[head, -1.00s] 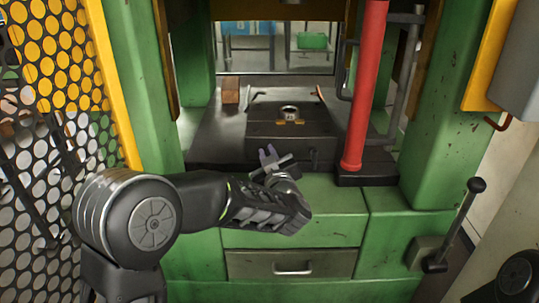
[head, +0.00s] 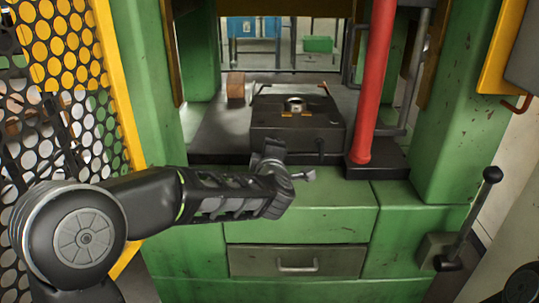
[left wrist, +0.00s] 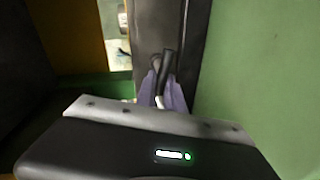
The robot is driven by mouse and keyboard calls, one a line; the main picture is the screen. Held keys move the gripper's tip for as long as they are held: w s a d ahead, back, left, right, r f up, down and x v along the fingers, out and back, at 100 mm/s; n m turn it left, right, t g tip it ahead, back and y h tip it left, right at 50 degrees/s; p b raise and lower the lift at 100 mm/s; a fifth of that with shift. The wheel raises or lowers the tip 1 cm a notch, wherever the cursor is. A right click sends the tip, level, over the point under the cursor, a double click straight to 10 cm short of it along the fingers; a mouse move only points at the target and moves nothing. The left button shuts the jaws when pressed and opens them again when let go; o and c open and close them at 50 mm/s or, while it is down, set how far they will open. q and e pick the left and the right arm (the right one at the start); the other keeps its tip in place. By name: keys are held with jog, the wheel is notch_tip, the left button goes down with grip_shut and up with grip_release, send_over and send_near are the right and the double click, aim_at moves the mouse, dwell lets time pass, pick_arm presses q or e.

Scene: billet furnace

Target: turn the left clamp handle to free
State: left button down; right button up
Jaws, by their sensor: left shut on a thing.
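The left clamp handle shows in the left wrist view as a dark, rounded bar (left wrist: 167,62) standing between the purple fingertips of my left gripper (left wrist: 161,90). The gripper is shut on it. In the head view my left gripper (head: 270,152) is at the front left of the dark die block (head: 298,138), and it hides the handle there. A second small dark handle (head: 320,146) is on the block's front right, apart from my gripper. My right gripper is not in view.
A red column (head: 374,85) stands right of the block. A brown brick (head: 236,87) lies on the dark plate at back left. A yellow-framed mesh guard (head: 75,85) is at left. A black lever (head: 468,220) stands at lower right. A drawer (head: 297,262) is below.

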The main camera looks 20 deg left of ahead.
pick_arm(q)
jog(key=shift+d+f+n+h+b, duration=0.15)
jog(key=shift+f+n+h+b, duration=0.25)
jog(key=shift+n+b, duration=0.55)
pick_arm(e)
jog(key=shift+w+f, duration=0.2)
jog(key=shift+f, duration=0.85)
pick_arm(q)
jog(key=shift+d, duration=0.1)
jog(key=c, duration=1.5)
grip_release()
jog(key=shift+r, duration=0.15)
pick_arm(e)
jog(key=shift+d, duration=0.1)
pick_arm(q)
jog(key=shift+o, duration=0.2)
